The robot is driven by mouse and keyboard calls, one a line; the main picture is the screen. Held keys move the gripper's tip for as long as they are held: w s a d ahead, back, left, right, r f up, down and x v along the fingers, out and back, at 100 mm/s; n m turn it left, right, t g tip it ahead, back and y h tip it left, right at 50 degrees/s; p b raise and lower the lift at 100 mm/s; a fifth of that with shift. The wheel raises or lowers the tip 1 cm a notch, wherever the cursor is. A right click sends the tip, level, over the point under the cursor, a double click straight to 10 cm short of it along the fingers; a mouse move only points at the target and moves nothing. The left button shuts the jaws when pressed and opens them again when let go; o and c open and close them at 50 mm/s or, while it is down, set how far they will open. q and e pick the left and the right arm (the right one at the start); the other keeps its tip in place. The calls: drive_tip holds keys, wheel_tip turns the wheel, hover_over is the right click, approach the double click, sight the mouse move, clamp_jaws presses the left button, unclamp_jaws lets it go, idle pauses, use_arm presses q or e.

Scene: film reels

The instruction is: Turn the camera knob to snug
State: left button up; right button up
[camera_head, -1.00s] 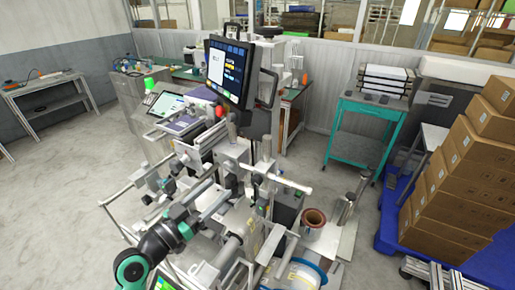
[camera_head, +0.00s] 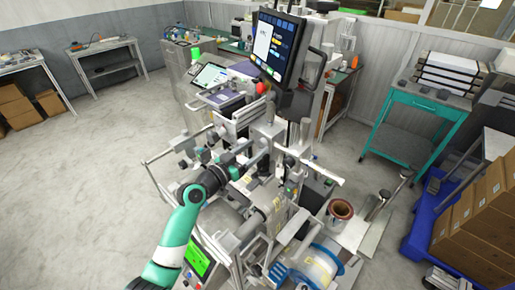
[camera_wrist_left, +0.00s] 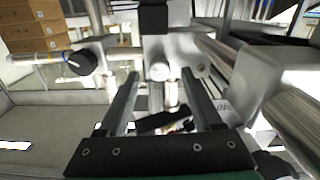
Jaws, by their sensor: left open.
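My left gripper (camera_head: 256,160) reaches from the lower left into the upper part of the machine (camera_head: 262,205) in the head view. In the left wrist view its two dark fingers (camera_wrist_left: 160,76) are apart, with no object clamped between them. A pale round knob-like end (camera_wrist_left: 160,72) on a metal block shows between the fingertips; I cannot tell whether they touch it. A black round knob (camera_wrist_left: 82,62) sits on a bracket left of the fingers. I cannot tell which of these is the camera knob. My right gripper is not in view.
Metal bars and a bright cylinder (camera_wrist_left: 300,115) crowd the right of the wrist view. In the head view, a monitor (camera_head: 280,48) stands above the machine and a blue-rimmed reel (camera_head: 314,268) sits low in front. Open floor (camera_head: 90,170) lies to the left.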

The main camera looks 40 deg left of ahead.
use_arm(q)
drive_tip(key=shift+w, duration=0.9)
clamp_jaws()
